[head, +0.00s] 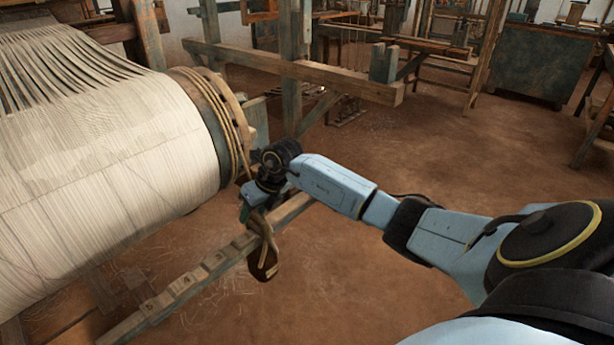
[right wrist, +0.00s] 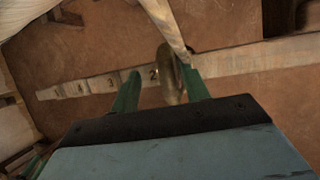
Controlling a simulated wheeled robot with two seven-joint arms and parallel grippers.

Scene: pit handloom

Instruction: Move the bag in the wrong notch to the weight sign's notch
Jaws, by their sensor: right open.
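A notched wooden bar (head: 190,284) slopes up from the lower left to the middle of the head view, with numbers beside its notches. It also crosses the right wrist view (right wrist: 98,84). A brown bag (head: 264,262) hangs at the bar by a tan loop, near its upper part. In the right wrist view the bag (right wrist: 168,78) shows between my green fingers, just right of the number 2. My right gripper (head: 256,205) is open at the bag's loop. I cannot tell if the fingers touch it. I see no weight sign clearly. My left gripper is out of view.
A large warp roll (head: 110,160) wound with white threads fills the left, its rope-wrapped end (head: 212,115) close beside my right gripper. Loom posts and beams (head: 300,68) stand behind. The brown floor (head: 470,150) at the right is mostly clear.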

